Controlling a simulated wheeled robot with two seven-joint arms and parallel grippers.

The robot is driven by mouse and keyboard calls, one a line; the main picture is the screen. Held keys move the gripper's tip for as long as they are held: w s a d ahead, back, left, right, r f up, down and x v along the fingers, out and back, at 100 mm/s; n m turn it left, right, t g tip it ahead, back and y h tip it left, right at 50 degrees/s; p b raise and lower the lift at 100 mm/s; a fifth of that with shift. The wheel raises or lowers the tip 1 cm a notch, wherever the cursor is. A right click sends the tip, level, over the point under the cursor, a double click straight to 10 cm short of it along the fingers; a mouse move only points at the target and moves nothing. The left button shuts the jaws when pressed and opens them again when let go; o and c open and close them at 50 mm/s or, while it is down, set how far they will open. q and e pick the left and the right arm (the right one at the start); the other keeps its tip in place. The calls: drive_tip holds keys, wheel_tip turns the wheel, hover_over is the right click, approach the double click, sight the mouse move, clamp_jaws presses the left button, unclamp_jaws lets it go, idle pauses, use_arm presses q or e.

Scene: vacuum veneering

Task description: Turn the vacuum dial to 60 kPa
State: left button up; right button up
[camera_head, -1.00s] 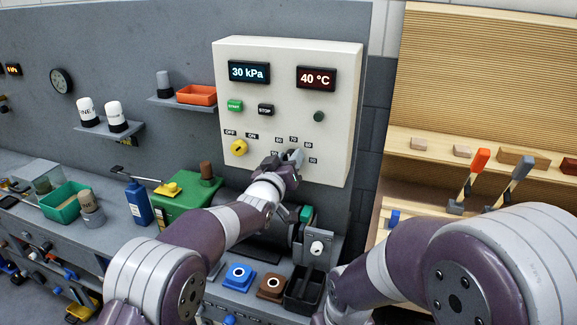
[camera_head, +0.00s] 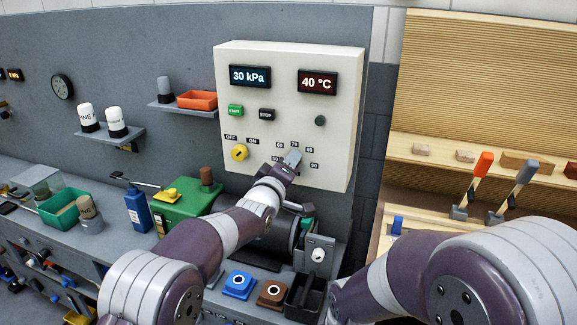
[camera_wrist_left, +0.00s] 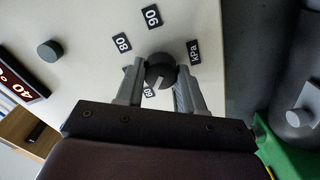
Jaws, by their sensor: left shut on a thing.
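The vacuum dial (camera_wrist_left: 160,71) is a round dark grey knob on the cream control panel (camera_head: 338,110). My left gripper (camera_head: 291,160) is at the panel's lower part and covers the dial in the head view. In the left wrist view its two fingers (camera_wrist_left: 159,84) are shut on the dial, one on each side. A pale mark on the knob points down, toward a partly hidden label. Labels 80, 90 and kPa show around it. The pressure display (camera_head: 249,76) reads 30 kPa. My right gripper is out of view.
The panel also carries a 40 °C display (camera_head: 317,82), a green START button (camera_head: 235,111), a black STOP button (camera_head: 266,114) and a yellow OFF/ON switch (camera_head: 239,152). A green machine (camera_head: 187,205) and a dark cylinder (camera_head: 275,240) stand below the panel.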

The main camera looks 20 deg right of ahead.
use_arm(q)
drive_tip(key=shift+f, duration=0.1)
idle(0.4)
drive_tip(key=o, duration=1)
drive_tip(key=shift+o, duration=0.2)
drive_tip(key=b+v, duration=0.2)
drive_tip(key=v, duration=1)
drive_tip(key=shift+s+a, duration=0.15)
drive_tip(key=shift+s, duration=0.1)
